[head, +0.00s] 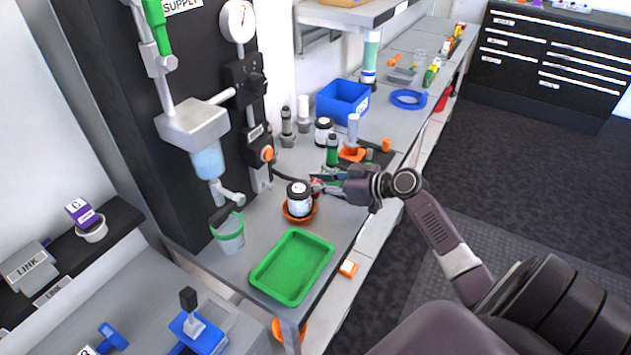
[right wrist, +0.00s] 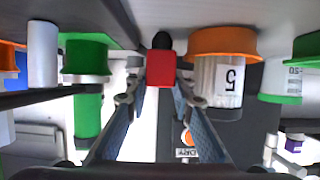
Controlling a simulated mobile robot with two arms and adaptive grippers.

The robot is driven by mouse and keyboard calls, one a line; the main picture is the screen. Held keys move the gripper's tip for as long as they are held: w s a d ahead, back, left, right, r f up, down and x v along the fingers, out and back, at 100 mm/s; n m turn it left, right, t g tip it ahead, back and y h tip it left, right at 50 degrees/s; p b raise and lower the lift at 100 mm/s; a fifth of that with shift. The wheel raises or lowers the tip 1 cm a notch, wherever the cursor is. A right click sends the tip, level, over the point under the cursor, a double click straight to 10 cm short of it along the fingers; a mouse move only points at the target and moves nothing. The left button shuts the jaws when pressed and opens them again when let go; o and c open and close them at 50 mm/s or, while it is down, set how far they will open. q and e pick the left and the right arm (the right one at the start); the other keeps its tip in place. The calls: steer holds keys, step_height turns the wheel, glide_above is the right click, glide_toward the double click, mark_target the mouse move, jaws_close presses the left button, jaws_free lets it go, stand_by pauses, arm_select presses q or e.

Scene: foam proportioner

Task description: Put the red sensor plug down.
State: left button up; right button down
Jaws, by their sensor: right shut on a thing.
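The red sensor plug (right wrist: 160,68) is between the fingertips of my right gripper (right wrist: 158,88) in the right wrist view. A black rounded part (right wrist: 162,40) shows just beyond it. In the head view, my right gripper (head: 328,184) is low over the bench, just right of a black-lidded white jar (head: 299,203). Only a bit of the red plug (head: 316,186) shows there, mostly hidden by the fingers. I cannot tell whether the plug touches the bench. My left gripper is not in view.
The jar stands in an orange dish (head: 300,218). A green tray (head: 275,286) lies in front, with a clear cup (head: 229,238) to its left. A green-and-black bottle (head: 332,152) and orange-based cylinder (head: 352,135) stand behind my gripper. A blue bin (head: 343,99) is farther back.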

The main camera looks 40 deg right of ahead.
steer(key=shift+f, duration=0.1)
steer(key=c, duration=2)
jaws_free()
steer(key=shift+o, duration=0.2)
